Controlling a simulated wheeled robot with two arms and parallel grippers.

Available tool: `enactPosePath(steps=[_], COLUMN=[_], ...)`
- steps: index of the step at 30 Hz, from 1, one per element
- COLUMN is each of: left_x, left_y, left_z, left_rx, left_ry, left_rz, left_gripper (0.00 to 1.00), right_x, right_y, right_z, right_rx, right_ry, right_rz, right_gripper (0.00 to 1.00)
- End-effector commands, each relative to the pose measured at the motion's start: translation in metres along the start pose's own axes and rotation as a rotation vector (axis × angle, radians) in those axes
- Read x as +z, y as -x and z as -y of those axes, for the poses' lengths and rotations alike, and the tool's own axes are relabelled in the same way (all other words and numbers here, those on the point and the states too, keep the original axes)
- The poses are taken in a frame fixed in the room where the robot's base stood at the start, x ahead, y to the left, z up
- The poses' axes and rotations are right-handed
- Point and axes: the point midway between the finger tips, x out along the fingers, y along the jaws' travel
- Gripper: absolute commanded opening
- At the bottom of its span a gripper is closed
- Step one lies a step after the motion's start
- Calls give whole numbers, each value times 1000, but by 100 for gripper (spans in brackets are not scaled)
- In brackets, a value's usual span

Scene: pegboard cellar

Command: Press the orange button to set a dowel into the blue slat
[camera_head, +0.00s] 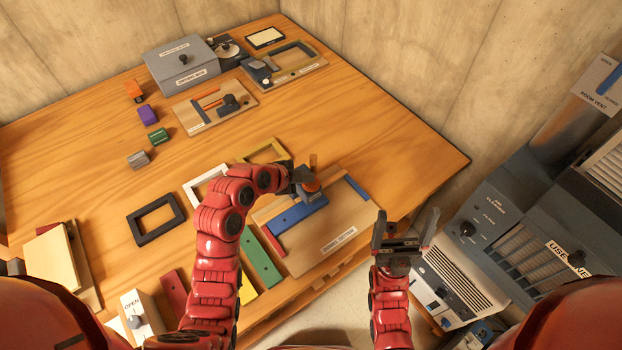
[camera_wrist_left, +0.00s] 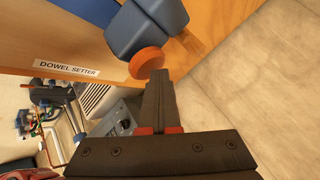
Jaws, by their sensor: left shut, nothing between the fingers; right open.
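The dowel setter board (camera_head: 322,250) lies at the table's front right edge, its label also readable in the wrist view (camera_wrist_left: 68,69). The orange button (camera_head: 311,185) sits on the setter's blue-grey head; it also shows in the left wrist view (camera_wrist_left: 147,62). A blue slat-like piece (camera_head: 299,216) lies under the head, partly hidden. My left gripper (camera_head: 303,176) is shut and empty, its fingertips (camera_wrist_left: 158,80) close beside the button; I cannot tell whether they touch. My right gripper (camera_head: 397,237) is open and empty, right of the board.
A control box (camera_head: 184,68) stands at the back. Grey machines fill the right.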

Motion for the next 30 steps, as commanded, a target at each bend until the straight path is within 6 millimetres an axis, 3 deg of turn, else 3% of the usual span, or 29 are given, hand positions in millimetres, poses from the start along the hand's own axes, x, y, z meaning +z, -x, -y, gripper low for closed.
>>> enactPosePath(steps=[19,30], left_x=[2,-8], left_y=[-2,11], left_z=[-2,9], left_rx=[2,-1], left_ry=[1,1], left_rz=[2,1], left_gripper=[0,0], right_x=[1,0], right_y=[4,1], right_z=[0,0], right_rx=[0,0], right_ry=[0,0], right_rz=[0,0], right_gripper=[92,92])
